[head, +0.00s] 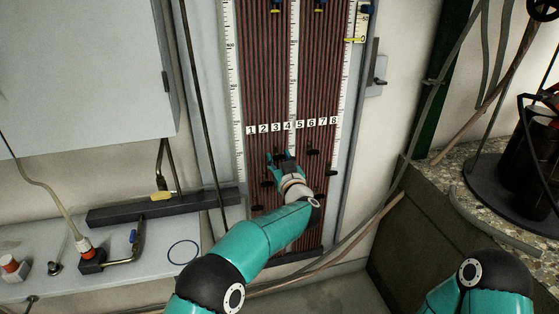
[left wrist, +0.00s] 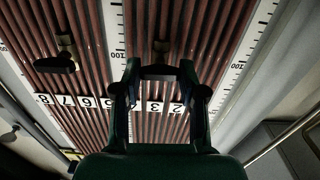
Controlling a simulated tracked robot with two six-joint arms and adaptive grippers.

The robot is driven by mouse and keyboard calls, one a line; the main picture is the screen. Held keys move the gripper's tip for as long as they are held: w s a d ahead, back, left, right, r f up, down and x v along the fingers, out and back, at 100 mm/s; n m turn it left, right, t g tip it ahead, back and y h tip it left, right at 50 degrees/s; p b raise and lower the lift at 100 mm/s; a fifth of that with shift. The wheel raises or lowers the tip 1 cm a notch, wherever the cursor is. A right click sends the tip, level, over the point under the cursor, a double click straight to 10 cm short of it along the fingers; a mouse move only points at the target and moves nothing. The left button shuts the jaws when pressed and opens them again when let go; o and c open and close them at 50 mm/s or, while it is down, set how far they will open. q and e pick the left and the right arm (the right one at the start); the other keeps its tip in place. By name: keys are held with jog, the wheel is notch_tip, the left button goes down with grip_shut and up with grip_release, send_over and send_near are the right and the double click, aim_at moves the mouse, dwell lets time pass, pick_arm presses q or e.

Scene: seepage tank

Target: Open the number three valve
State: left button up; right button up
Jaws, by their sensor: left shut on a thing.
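The board of dark red tubes (head: 265,75) carries a row of number labels (head: 293,126) from 1 to 8, with small black valve handles below it. My left gripper (head: 282,158) reaches up to the board just below the labels, near number three. In the left wrist view its fingers (left wrist: 160,72) are closed around a black valve handle (left wrist: 159,71). That view shows the labels (left wrist: 110,103) upside down, partly hidden by the gripper. Whether the valve is open cannot be told. My right gripper is out of view.
Other black handles (head: 313,152) stick out close to the gripper; another shows in the left wrist view (left wrist: 58,62). A grey cabinet (head: 85,65) hangs at left above a bench (head: 140,270). A stone-topped block (head: 430,215) stands at right.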

pick_arm(q)
jog(key=n+b, duration=0.2)
jog(key=n, duration=0.2)
jog(key=n+b, duration=0.2)
jog(key=n, duration=0.3)
jog(key=f+n+b, duration=0.1)
jog(key=n+b, duration=0.1)
jog(key=n, duration=0.3)
jog(key=shift+a, duration=0.1)
jog(key=n+b, duration=0.1)
jog(key=n, duration=0.2)
jog(key=shift+a, duration=0.1)
jog(key=shift+n+b, duration=0.45)
jog(key=shift+n, duration=0.35)
dwell(1.0)
jog(key=o, duration=1.1)
jog(key=shift+o, duration=0.3)
jog(key=shift+r, duration=0.15)
